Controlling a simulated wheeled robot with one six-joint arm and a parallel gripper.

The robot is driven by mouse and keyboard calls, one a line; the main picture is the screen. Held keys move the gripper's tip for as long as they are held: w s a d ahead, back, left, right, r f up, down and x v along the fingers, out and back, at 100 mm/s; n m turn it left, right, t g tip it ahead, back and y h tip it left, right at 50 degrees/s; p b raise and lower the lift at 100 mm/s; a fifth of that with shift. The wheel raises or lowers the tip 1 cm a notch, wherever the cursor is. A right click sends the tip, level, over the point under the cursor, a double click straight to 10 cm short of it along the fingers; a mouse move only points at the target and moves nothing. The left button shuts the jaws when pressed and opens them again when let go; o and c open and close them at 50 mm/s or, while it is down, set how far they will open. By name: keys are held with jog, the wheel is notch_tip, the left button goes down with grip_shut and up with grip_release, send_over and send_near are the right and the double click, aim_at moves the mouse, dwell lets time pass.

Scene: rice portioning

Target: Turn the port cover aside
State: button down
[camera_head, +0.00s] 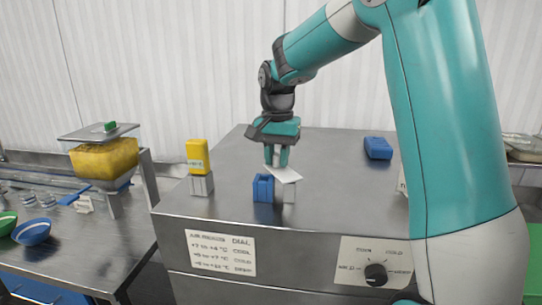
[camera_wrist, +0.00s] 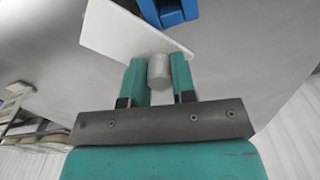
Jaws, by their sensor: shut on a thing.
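The port cover (camera_head: 286,174) is a thin white plate, set at an angle above a small grey post (camera_head: 290,190) on the steel cabinet top. In the wrist view the port cover (camera_wrist: 125,32) carries a grey round knob (camera_wrist: 160,70). My gripper (camera_head: 277,163) points down and is shut on this knob, with one teal finger on each side; it also shows in the wrist view (camera_wrist: 159,82). A blue block-like fitting (camera_head: 263,188) stands just left of the post, in front of the cover. The wrist view shows part of it (camera_wrist: 168,10) beside the plate.
On the cabinet top (camera_head: 330,200), a yellow piece (camera_head: 198,155) stands in a grey holder (camera_head: 201,185) at left. A blue object (camera_head: 378,148) lies at the back right. A dial (camera_head: 376,274) and a printed label (camera_head: 220,252) are on the front. A yellow hopper (camera_head: 105,158) stands further left.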

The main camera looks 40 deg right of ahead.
jog(key=d+m, duration=0.1)
jog(key=m, duration=0.1)
jog(key=d+m, duration=0.1)
jog(key=m, duration=0.1)
jog(key=shift+s+d+r+m, duration=0.1)
jog(key=shift+s+d+m, duration=0.05)
jog(key=shift+s+m, duration=0.2)
jog(key=shift+s+d+m, duration=0.3)
jog(key=shift+m, duration=0.5)
jog(key=shift+s+d+m, duration=0.25)
jog(key=shift+d+m, duration=0.05)
jog(key=shift+m, duration=0.45)
jog(key=shift+s+d+m, duration=0.3)
jog(key=shift+m, duration=0.5)
jog(key=c, duration=0.9)
grip_release()
notch_tip(320, 180, up, 17)
jog(key=shift+s+r+b, duration=0.1)
jog(key=shift+r+b, duration=0.05)
jog(key=shift+b, duration=0.6)
